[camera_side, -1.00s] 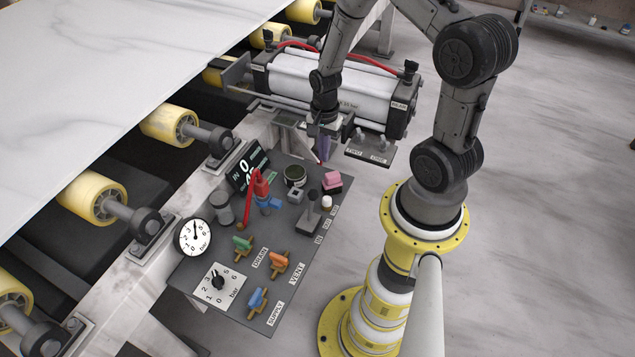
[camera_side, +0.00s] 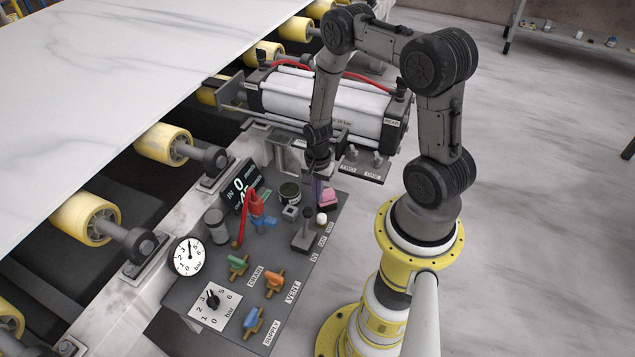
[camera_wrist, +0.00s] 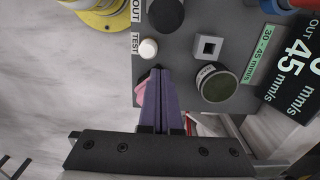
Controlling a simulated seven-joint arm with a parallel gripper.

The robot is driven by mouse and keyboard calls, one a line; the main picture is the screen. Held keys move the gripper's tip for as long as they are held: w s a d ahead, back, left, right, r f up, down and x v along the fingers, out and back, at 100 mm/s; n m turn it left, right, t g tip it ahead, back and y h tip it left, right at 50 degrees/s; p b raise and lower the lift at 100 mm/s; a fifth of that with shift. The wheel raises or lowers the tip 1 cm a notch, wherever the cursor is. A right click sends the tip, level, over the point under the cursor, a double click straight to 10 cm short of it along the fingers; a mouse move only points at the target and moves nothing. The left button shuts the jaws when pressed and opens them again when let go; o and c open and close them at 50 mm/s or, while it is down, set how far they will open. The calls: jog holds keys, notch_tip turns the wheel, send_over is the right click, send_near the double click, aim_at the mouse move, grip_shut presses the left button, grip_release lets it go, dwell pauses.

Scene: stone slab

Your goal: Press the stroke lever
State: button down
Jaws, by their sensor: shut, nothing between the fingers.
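The stroke lever (camera_side: 307,222) is a dark lever with a black knob, upright on the right part of the grey control panel, beside the IN and OUT labels. Its round black knob shows at the top of the wrist view (camera_wrist: 166,14). My gripper (camera_side: 319,188) points down over the panel's far right corner, behind the lever and apart from it. Its purple fingers (camera_wrist: 159,75) are together and empty. They partly cover a pink block (camera_wrist: 141,92), also seen in the side view (camera_side: 328,197). Whether they touch it, I cannot tell.
A white button (camera_side: 321,218) stands between gripper and lever. Several coloured valves sit nearer. A white cylinder (camera_side: 310,100) lies behind.

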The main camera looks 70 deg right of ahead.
aim_at(306, 224)
jog(key=shift+a+r, duration=0.25)
jog(key=shift+a, duration=0.7)
jog(key=shift+a+r, duration=0.25)
jog(key=shift+a, duration=0.7)
jog(key=shift+a, duration=0.1)
